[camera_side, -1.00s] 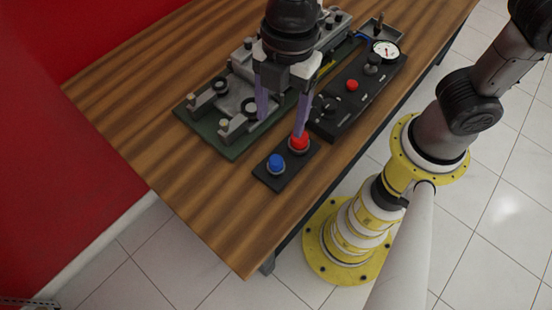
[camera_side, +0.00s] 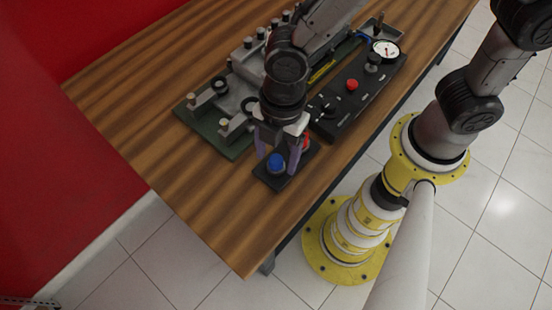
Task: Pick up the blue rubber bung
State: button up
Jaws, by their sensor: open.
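The blue rubber bung (camera_side: 276,163) stands on a small black plate (camera_side: 272,184) near the front edge of the wooden table. My gripper (camera_side: 277,162) is open above and around the plate, pointing down. One purple finger is to the left of the bung and the other to its right. I cannot tell whether the fingers touch the bung or how far down they reach. A red bung (camera_side: 306,142) on the same plate is partly hidden behind my gripper.
A green base (camera_side: 205,135) with grey engine parts lies behind the plate. A black panel (camera_side: 340,122) with a red button (camera_side: 352,85), knobs and a white gauge (camera_side: 386,50) lies to the right. The wooden table (camera_side: 180,190) is clear at the left and front.

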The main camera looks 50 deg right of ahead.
grip_shut()
jog(key=shift+r, duration=0.1)
dwell(0.4)
